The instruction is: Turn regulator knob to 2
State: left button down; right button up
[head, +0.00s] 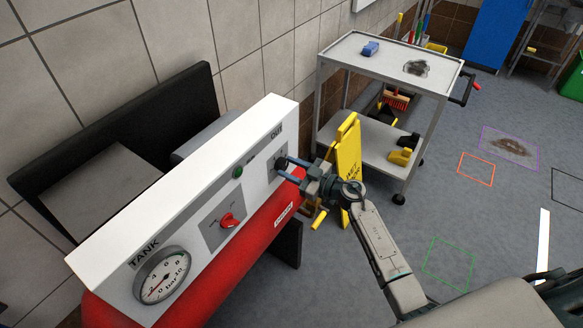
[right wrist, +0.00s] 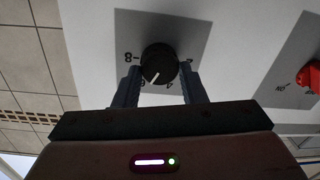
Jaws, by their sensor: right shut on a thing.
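The regulator knob (right wrist: 160,62) is round and black with a white pointer line, on a grey plate of the white panel. In the right wrist view its pointer aims down and slightly left, between marks that look like 6 and 4. An 8 shows at its upper left; the 2 is not legible. In the head view the knob (head: 281,163) sits under the OUT label. My right gripper (right wrist: 160,80) is shut on the knob, one finger on each side; it also shows in the head view (head: 287,168). My left gripper is not in view.
A red switch (head: 228,220), a green light (head: 238,172) and a TANK gauge (head: 162,275) share the white panel (head: 190,180) above a red tank (head: 245,250). A yellow wet-floor sign (head: 348,160) stands close behind my right gripper. A grey cart (head: 345,50) stands beyond.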

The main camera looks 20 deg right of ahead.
jog(key=shift+r+n+p, duration=0.15)
jog(key=shift+n+p, duration=0.4)
jog(key=shift+n, duration=0.55)
jog(key=n, duration=0.2)
jog(key=shift+a+n+p, duration=0.1)
jog(key=shift+n+p, duration=0.2)
jog(key=shift+p, duration=0.1)
jog(key=n, duration=0.2)
jog(key=shift+n, duration=0.3)
jog(key=n, duration=0.3)
jog(key=shift+s+f+n+h, duration=0.1)
jog(key=shift+f+n+h, duration=0.2)
jog(key=shift+h, duration=0.1)
jog(key=n, duration=0.2)
jog(key=shift+n+b, duration=0.3)
jog(key=n+b, duration=0.1)
jog(key=n, duration=0.1)
jog(key=shift+f+n, duration=0.1)
jog(key=shift+n, duration=0.2)
jog(key=n+b, duration=0.1)
jog(key=n, duration=0.2)
jog(key=shift+a+h+b, duration=0.1)
jog(key=shift+h+b, duration=0.2)
jog(key=shift+n+b, duration=0.75)
jog(key=shift+n, duration=0.65)
